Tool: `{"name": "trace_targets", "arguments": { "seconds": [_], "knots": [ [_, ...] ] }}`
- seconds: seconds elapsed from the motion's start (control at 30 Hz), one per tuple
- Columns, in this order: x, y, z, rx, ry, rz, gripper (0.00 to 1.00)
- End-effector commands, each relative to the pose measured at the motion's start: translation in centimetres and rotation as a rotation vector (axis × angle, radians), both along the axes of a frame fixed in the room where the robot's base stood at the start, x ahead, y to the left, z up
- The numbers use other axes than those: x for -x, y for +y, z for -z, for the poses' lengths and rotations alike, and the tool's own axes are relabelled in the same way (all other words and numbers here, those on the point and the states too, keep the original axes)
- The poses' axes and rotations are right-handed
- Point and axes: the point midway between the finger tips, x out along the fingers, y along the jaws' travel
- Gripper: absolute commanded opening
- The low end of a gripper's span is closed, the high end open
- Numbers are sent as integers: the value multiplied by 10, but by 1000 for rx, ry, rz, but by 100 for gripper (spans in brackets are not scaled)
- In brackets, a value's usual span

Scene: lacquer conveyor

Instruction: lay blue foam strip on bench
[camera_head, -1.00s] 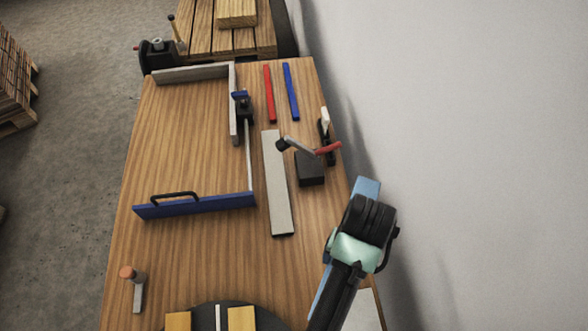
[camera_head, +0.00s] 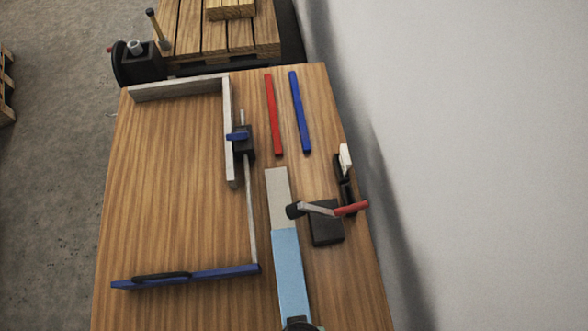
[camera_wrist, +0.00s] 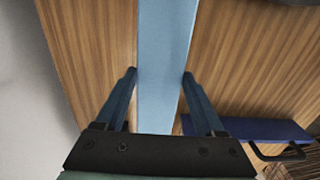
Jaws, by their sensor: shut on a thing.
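The light blue foam strip (camera_head: 290,272) is long and flat. In the head view it runs from the bottom edge up over the near part of a grey strip; whether it touches the bench cannot be told. The wrist view shows the foam strip (camera_wrist: 165,50) between the two fingers of my gripper (camera_wrist: 160,76), which is shut on it. In the head view only a dark bit of my gripper (camera_head: 302,326) shows at the bottom edge. The wooden bench (camera_head: 175,190) lies below, with bare wood left of the strip.
The grey strip (camera_head: 278,195) lies beyond the foam. A black block with a red-handled lever (camera_head: 326,226) stands close on the right. Red (camera_head: 273,115) and dark blue (camera_head: 300,112) bars lie farther back. A clamp (camera_head: 242,142) and a blue handled bar (camera_head: 215,275) are left.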

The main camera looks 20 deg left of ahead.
Motion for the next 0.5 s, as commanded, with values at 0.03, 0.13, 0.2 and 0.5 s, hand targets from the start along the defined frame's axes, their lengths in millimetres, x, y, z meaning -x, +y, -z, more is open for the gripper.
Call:
{"name": "trace_targets", "arguments": {
  "seconds": [0.03,0.13,0.2,0.5],
  "knots": [
    [-2,1,0,-1,-1,-1,11],
    [-13,8,-1,-1,-3,0,11],
    [-24,16,-2,-2,-5,-2,11],
    [-81,54,-3,-1,-4,-1,11]
  ]
}}
